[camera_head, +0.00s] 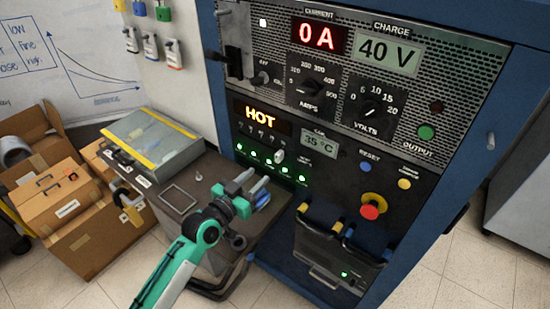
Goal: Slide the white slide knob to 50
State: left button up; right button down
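The white slide knob (279,156) sits on the dark control panel below the orange HOT display (262,117), near a row of green lights. The scale marks around it are too small to read, so its exact setting cannot be told. My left gripper (264,191), green and grey, is below the knob and apart from it, in front of the cabinet and above the grey cart. Its two fingers point toward the cabinet with a gap between them, and nothing shows between them. My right gripper is not in view.
A small screen (320,145) reads 35 °C. Right of it are a blue button (369,154) and a red emergency knob (372,206). The grey cart (178,197) stands under my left arm. Cardboard boxes (62,198) lie at left.

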aim_at(276, 159)
pick_arm(q)
jog(key=p+x, duration=0.1)
jog(key=x, duration=0.8)
jog(key=shift+w+d, duration=0.2)
jog(key=shift+w, duration=0.05)
grip_shut()
